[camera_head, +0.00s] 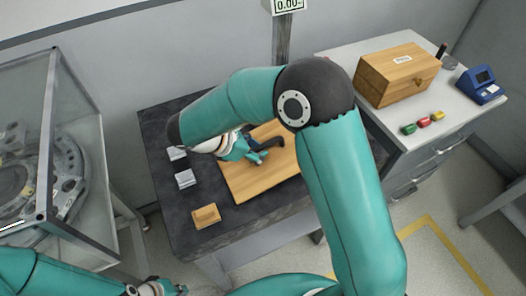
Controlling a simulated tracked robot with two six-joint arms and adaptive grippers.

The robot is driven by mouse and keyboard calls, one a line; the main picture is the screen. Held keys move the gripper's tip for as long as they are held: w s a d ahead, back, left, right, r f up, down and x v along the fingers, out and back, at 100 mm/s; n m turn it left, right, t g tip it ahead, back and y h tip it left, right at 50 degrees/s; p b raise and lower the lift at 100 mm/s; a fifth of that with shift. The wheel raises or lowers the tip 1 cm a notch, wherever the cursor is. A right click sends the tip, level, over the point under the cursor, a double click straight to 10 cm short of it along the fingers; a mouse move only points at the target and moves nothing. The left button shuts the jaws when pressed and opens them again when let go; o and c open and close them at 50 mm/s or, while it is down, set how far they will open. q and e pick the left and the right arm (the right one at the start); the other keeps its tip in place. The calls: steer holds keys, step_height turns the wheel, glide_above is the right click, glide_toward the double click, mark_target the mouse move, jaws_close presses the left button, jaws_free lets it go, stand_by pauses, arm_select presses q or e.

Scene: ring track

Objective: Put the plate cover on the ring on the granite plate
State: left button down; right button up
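The granite plate (165,125) is the dark speckled slab in the middle. A flat light-wood board (245,185), seemingly the plate cover, lies on its right part, partly hidden by my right arm. My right gripper (258,156) is over this board, beside a dark curved piece (272,143) that may be a handle. Whether its fingers are open or touch that piece is too small to tell. I see no separate ring on the granite. My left gripper (172,289) is at the bottom edge, away from the granite, partly cut off.
Two silvery blocks (185,179) and a wooden block (206,215) stand along the granite's left side. A glass case (75,110) with round machinery is at left. The right cabinet (345,45) carries a wooden box (395,75), small coloured pieces and a blue device (481,85).

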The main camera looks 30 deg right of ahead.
steer(key=v, duration=1)
steer(key=shift+r+b, duration=0.15)
steer(key=shift+b, duration=0.15)
steer(key=shift+d, duration=0.1)
